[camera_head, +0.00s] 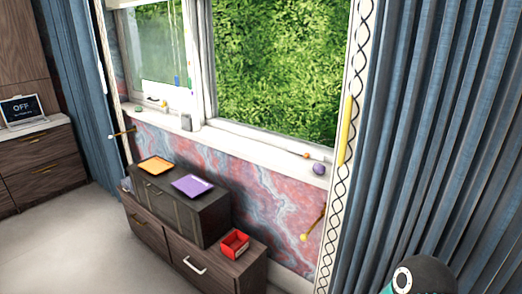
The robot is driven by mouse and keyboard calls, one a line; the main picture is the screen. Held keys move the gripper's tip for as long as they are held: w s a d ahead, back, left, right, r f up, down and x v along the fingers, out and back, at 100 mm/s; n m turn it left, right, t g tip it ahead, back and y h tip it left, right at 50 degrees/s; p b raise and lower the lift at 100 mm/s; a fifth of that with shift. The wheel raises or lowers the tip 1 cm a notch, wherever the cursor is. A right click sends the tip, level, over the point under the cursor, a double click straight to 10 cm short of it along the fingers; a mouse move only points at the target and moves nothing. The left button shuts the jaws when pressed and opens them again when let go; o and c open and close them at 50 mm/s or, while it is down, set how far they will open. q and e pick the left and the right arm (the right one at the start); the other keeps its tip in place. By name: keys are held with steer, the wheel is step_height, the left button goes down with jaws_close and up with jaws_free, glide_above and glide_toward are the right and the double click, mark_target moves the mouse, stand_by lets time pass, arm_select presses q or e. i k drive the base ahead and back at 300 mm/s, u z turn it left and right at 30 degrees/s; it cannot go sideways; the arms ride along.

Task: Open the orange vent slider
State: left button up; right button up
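No part is clearly recognisable as an orange vent slider. A small orange piece (306,155) lies on the right part of the white window sill (255,144), with a thin light strip beside it; it is too small to tell whether it is the slider or how it is set. Another small orange-yellow piece (163,103) is on the left part of the sill. Neither of my grippers shows. A dark rounded part with a teal band at the bottom right looks like part of my arm.
A low wooden cabinet (153,232) carries a dark box (205,222), with an orange tray (155,165) and a purple tray (193,184) on top. A red open box (235,243) stands beside it. A purple ball (319,169) rests on the sill. Floor at left is clear.

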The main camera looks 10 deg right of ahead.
mark_target(306, 154)
steer(key=u, duration=0.1)
steer(key=i, duration=1.2)
steer(key=z, duration=0.5)
